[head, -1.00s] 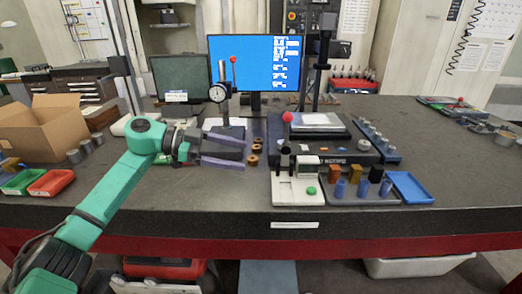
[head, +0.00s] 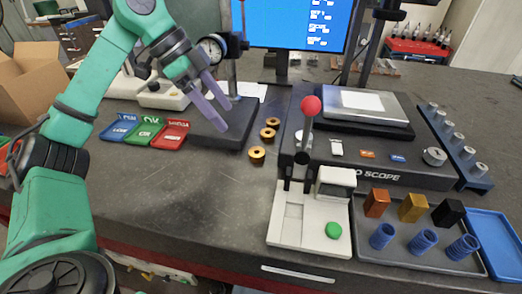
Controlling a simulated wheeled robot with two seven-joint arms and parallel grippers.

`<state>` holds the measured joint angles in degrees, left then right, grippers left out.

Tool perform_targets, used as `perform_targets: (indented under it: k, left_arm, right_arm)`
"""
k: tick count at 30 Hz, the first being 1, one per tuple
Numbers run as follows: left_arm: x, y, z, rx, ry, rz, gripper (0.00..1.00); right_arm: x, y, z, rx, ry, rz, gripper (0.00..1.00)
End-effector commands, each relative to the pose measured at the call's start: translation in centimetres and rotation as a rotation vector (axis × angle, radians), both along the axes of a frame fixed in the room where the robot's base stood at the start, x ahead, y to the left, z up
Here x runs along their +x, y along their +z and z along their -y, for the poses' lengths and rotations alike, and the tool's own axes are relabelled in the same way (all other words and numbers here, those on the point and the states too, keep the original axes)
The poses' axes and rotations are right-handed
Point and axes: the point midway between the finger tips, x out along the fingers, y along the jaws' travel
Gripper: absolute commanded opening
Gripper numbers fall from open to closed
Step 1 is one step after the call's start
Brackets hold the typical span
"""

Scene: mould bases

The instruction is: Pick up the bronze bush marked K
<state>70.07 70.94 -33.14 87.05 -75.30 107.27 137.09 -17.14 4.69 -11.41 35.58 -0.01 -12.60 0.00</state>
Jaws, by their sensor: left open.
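Several ring-shaped bronze bushes sit in a short row on the dark bench. The nearest bush (head: 257,155) lies closest to the bench front, the middle bush (head: 267,134) behind it, and the far bush (head: 273,122) furthest back. Their marks are too small to read, so I cannot tell which is K. My left gripper (head: 226,119) is open and empty, its two purple fingers pointing down and right over a dark flat block (head: 213,136), left of the bushes and apart from them. My right gripper is not in view.
Blue, green and red labelled trays (head: 150,131) lie left of the block. A dial gauge stand (head: 233,70) rises behind the gripper. Right of the bushes stands a scope base (head: 390,170) with a red-knobbed lever press (head: 308,215) before it. The bench front is clear at left.

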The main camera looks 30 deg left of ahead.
Motion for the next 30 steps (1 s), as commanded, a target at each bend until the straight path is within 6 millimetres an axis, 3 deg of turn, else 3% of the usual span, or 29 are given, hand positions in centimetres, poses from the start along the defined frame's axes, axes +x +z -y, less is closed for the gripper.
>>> perform_targets:
  k: [1, 6, 16, 19, 25, 26, 30]
  left_arm:
    - [0.2, -1.6, 0.6, 0.002, -0.002, -0.006, 0.83]
    - [1.2, -5.2, 2.6, -0.001, -0.004, -0.003, 0.83]
    - [2.7, -9.5, 5.0, -0.003, -0.006, -0.002, 0.83]
    - [3.0, -10.6, 5.5, -0.002, -0.004, 0.000, 0.83]
    - [3.1, -10.8, 5.6, -0.002, -0.004, 0.001, 0.83]
    - [3.1, -10.8, 5.6, -0.002, -0.004, 0.001, 0.76]
    - [3.1, -10.8, 5.6, -0.002, -0.004, 0.001, 0.22]
  right_arm:
    - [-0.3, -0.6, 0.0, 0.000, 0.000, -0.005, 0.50]
    - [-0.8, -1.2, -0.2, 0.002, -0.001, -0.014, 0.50]
    - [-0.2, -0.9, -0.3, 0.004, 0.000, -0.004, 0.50]
    - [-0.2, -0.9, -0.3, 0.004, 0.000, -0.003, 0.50]
    - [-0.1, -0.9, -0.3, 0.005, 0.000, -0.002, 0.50]
    - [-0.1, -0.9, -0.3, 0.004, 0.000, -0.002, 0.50]
    - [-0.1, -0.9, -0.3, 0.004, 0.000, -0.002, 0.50]
